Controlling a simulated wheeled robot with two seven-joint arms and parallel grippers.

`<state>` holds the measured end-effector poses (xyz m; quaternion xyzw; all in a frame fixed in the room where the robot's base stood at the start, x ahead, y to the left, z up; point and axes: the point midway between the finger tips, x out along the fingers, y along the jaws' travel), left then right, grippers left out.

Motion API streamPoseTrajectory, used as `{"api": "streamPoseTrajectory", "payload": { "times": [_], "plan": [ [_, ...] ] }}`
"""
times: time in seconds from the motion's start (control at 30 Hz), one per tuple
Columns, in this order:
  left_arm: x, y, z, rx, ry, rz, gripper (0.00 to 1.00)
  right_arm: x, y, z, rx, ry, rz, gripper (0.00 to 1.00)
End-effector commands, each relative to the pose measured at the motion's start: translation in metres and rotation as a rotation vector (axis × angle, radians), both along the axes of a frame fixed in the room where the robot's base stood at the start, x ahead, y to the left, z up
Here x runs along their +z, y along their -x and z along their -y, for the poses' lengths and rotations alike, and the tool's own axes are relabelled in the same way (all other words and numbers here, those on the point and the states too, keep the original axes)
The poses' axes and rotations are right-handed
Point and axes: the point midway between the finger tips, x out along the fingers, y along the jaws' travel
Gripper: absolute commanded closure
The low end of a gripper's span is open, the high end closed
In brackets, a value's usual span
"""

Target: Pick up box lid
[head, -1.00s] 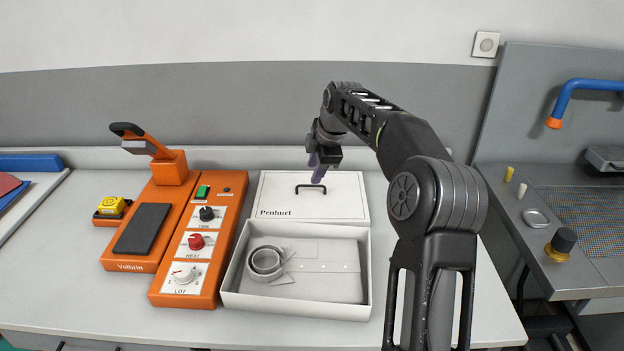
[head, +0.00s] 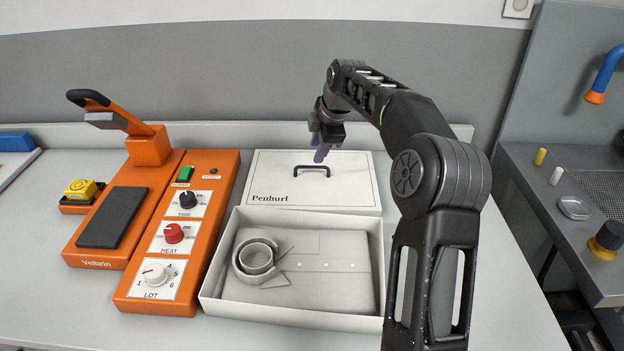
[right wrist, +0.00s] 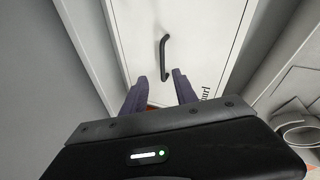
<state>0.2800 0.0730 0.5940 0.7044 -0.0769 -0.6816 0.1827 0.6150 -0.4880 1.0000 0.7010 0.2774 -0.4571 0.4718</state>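The white box lid (head: 345,191), printed "Penhurl", lies behind the open box with its black handle (head: 312,167) on top. The lid also shows in the right wrist view (right wrist: 202,28), with the handle (right wrist: 163,52) ahead of the fingers. My right gripper (head: 322,150) is above the lid's rear part, near the handle but apart from it. In the right wrist view its two purple fingers (right wrist: 160,90) are spread with nothing between them. The white box (head: 293,318) holds a folded grey shirt with a rolled collar (head: 305,267). My left gripper is not in view.
An orange press (head: 110,215) and an orange control unit (head: 226,190) with knobs stand left of the box. A yellow button box (head: 82,189) is at far left. A metal sink unit (head: 570,225) is at right. The table's right side (head: 505,290) is clear.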

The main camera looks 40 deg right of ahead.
Motion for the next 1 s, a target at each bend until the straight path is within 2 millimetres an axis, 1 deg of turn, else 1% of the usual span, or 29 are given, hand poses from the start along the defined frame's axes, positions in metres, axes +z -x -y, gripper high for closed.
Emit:
{"api": "streamPoseTrajectory", "payload": {
  "times": [0.17, 0.43, 0.77, 0.87, 1.0],
  "plan": [
    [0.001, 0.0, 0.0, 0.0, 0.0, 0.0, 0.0, 0.0, 0.0, 0.0, 0.0, 0.0, 0.0, 0.65],
    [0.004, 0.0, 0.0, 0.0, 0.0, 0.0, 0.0, -0.022, -0.01, 0.001, 0.0, -0.001, -0.002, 0.65],
    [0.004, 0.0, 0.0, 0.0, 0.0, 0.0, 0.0, -0.025, -0.011, 0.001, 0.0, 0.0, -0.001, 0.65],
    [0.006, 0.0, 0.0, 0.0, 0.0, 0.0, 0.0, -0.031, -0.013, 0.002, 0.0, 0.0, -0.001, 0.65],
    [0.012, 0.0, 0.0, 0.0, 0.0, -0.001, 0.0, -0.05, -0.019, 0.003, 0.001, -0.002, -0.004, 0.65]
  ]
}}
